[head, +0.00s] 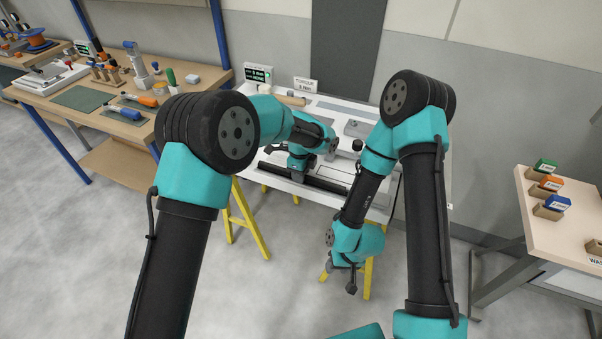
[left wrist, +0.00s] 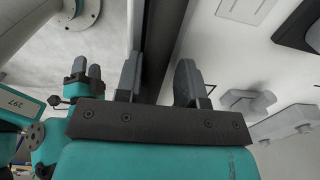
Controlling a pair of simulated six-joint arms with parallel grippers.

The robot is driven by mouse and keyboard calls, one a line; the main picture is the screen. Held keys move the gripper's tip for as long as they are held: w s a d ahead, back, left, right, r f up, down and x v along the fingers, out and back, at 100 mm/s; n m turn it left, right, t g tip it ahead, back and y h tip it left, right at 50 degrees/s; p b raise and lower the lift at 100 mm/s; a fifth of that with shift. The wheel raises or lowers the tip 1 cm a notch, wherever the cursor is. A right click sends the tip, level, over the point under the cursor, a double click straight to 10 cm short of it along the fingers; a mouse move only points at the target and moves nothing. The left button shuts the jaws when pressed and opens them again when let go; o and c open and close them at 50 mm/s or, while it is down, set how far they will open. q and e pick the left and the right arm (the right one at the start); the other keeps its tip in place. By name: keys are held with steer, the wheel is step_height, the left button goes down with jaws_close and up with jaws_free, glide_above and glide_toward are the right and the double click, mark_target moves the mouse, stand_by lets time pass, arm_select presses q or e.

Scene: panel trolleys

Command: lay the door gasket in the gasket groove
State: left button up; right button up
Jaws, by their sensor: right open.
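A long black strip (head: 322,183) lies along the front edge of the white panel; I cannot tell gasket from groove in it. My left gripper (head: 297,176) is over the strip's left part, mostly hidden by its own arm. In the left wrist view its two fingers (left wrist: 158,82) stand apart, with the dark strip (left wrist: 162,40) running between and beyond them. I see no clear contact. My right gripper (head: 345,277) is open and empty, hanging in front of the panel and below its top. It also shows in the left wrist view (left wrist: 86,72).
The white panel (head: 330,112) rests on yellow trestles (head: 247,222). A grey block (head: 357,128), a display box (head: 260,75) and a torque sign (head: 305,86) stand on it. A wooden tool bench (head: 75,95) is at left, a side table with small boxes (head: 548,187) at right.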

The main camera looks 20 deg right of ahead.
arm_select(q)
steer(key=shift+s+a+f, duration=0.3)
steer(key=shift+s+f, duration=0.05)
steer(key=shift+f, duration=0.35)
step_height(320, 180, up, 14)
steer(key=shift+w+d+f, duration=0.15)
